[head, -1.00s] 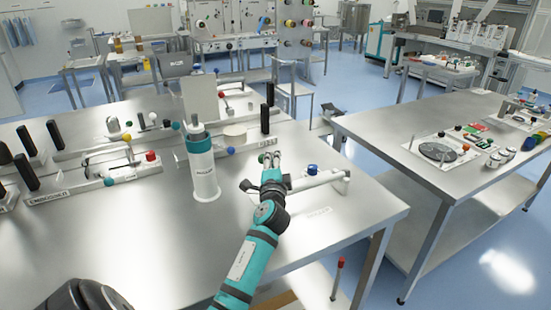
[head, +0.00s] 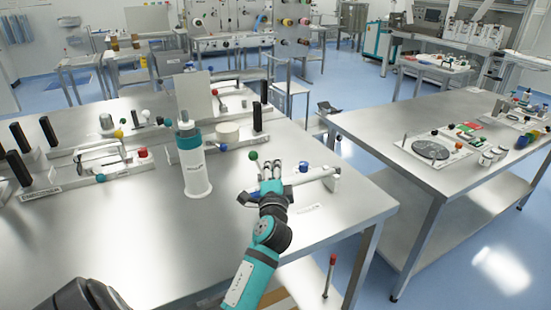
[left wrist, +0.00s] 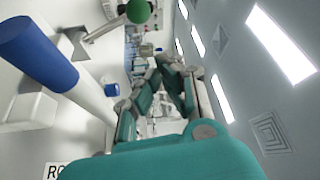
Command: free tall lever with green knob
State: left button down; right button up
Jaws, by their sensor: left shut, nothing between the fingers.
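The green knob (head: 253,155) tops a lever at the far side of a white roller fixture (head: 318,175) near the table's right end. My left gripper (head: 272,166) is shut and empty, just right of the knob and apart from it. The wrist and arm hide part of the fixture. In the left wrist view the green knob (left wrist: 138,11) is at the top edge, on a thin grey lever (left wrist: 105,28). The gripper's fingers (left wrist: 160,68) point away, below the knob in that picture, with nothing between them. My right gripper is not seen.
A blue knob (head: 302,168) stands on the fixture just right of my gripper; a large blue cylinder (left wrist: 35,52) is close in the left wrist view. A white-and-teal bottle (head: 194,170) stands left. More lever fixtures (head: 110,160) lie farther left. The front tabletop is clear.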

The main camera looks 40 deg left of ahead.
pick_arm(q)
jog(key=shift+s+d+f, duration=0.15)
jog(key=shift+s+d, duration=0.2)
jog(key=shift+d, duration=0.15)
jog(key=shift+s+d+f, duration=0.15)
jog(key=shift+s+d, duration=0.15)
jog(key=shift+d, duration=0.2)
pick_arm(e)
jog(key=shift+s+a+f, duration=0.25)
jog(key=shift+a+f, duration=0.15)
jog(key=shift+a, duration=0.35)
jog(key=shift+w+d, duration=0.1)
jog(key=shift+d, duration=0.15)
